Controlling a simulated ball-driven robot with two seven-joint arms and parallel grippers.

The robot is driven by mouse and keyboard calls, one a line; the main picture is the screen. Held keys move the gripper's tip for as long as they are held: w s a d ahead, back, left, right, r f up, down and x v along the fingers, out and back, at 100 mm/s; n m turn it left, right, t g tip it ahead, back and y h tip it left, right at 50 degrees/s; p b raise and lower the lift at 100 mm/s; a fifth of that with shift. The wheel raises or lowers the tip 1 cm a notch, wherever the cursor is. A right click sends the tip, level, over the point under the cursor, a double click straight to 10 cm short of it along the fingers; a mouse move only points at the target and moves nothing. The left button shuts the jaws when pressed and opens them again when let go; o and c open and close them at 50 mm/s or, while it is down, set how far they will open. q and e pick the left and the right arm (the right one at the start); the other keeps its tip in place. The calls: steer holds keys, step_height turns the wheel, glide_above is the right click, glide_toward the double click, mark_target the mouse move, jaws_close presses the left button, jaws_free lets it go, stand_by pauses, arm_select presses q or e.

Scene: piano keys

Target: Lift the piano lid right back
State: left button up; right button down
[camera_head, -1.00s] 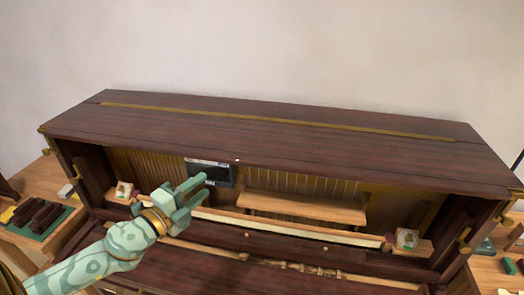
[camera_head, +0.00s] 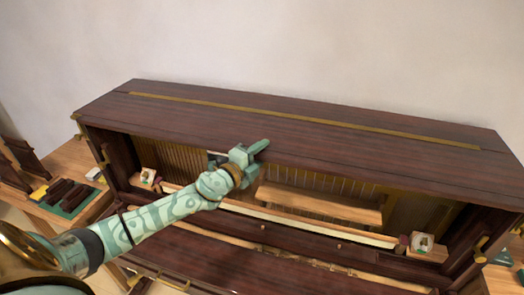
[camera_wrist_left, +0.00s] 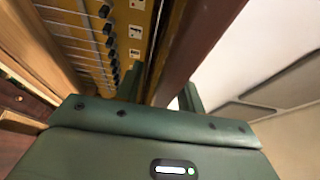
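The dark red-brown piano lid (camera_head: 300,136) lies flat across the top of the piano, with a long brass hinge strip (camera_head: 300,117) towards its back. My left gripper (camera_head: 258,149) is at the lid's front edge, left of the middle. In the left wrist view, its two green fingers (camera_wrist_left: 161,90) stand apart, with the lid's dark edge (camera_wrist_left: 196,45) running between them. A pale gap shows beside the right finger, so I see no firm grip. My right gripper is not in view.
Below the lid the piano front is open, with a wooden ledge (camera_head: 318,204) inside. A side table (camera_head: 75,160) holds dark blocks on a green mat. The wall behind is bare.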

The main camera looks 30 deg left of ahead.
arm_select(q)
steer(key=shift+w, duration=0.25)
